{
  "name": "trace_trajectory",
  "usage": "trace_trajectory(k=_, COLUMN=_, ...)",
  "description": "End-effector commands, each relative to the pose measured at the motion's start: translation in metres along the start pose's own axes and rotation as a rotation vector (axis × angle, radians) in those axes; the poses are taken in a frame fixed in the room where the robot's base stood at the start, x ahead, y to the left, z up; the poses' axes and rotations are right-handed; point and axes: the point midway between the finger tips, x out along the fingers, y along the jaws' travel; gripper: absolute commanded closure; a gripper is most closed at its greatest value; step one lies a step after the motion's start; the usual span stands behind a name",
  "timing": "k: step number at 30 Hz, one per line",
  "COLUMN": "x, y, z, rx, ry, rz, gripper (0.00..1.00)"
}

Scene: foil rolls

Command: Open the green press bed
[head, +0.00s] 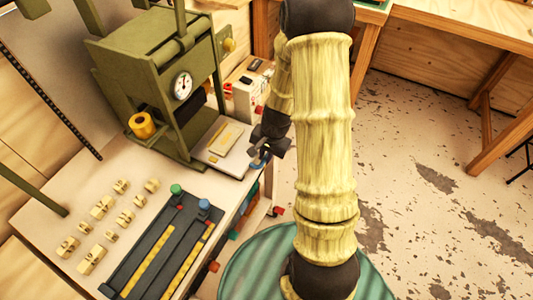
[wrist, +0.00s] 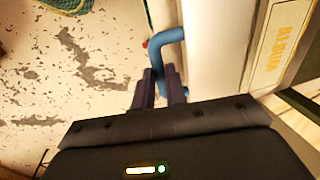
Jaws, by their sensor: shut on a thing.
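The green press (head: 160,80) stands on the workbench, with a round dial on its side. Its bed (head: 222,148) is a pale flat plate sticking out at the press's lower front, with a brass-coloured plate (head: 226,137) on it; the bed also shows in the wrist view (wrist: 222,50). A blue handle (head: 259,163) is at the bed's outer edge. In the wrist view the bent blue handle (wrist: 167,38) runs down between the dark fingers. My gripper (wrist: 160,88) is shut on this handle. In the head view my gripper (head: 266,150) is small and partly shadowed.
A yellow foil roll (head: 142,125) is on the press's near side. Several small brass type blocks (head: 103,206) and a dark rail tray (head: 165,250) lie on the bench (head: 50,213). A small white box (head: 247,88) is behind the bed. The floor to the right is open.

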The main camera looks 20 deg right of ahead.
Motion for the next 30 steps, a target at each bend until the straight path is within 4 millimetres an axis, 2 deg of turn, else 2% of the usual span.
trace_trajectory(k=1, x=-0.003, y=-0.002, z=-0.007, rx=0.002, ry=0.019, rz=-0.006, gripper=1.00)
trace_trajectory(k=2, x=-0.003, y=-0.002, z=-0.007, rx=0.002, ry=0.020, rz=-0.006, gripper=0.81)
trace_trajectory(k=4, x=-0.003, y=-0.002, z=-0.006, rx=0.002, ry=0.017, rz=-0.006, gripper=0.67)
trace_trajectory(k=5, x=-0.002, y=-0.002, z=-0.005, rx=0.001, ry=0.016, rz=-0.005, gripper=0.65)
trace_trajectory(k=13, x=-0.002, y=-0.002, z=-0.002, rx=0.000, ry=0.008, rz=-0.003, gripper=0.65)
trace_trajectory(k=17, x=-0.007, y=-0.002, z=-0.002, rx=-0.001, ry=0.008, rz=-0.003, gripper=0.65)
trace_trajectory(k=23, x=-0.033, y=-0.002, z=-0.002, rx=-0.003, ry=0.009, rz=-0.004, gripper=0.65)
trace_trajectory(k=30, x=-0.079, y=-0.003, z=-0.002, rx=-0.004, ry=0.012, rz=-0.006, gripper=0.65)
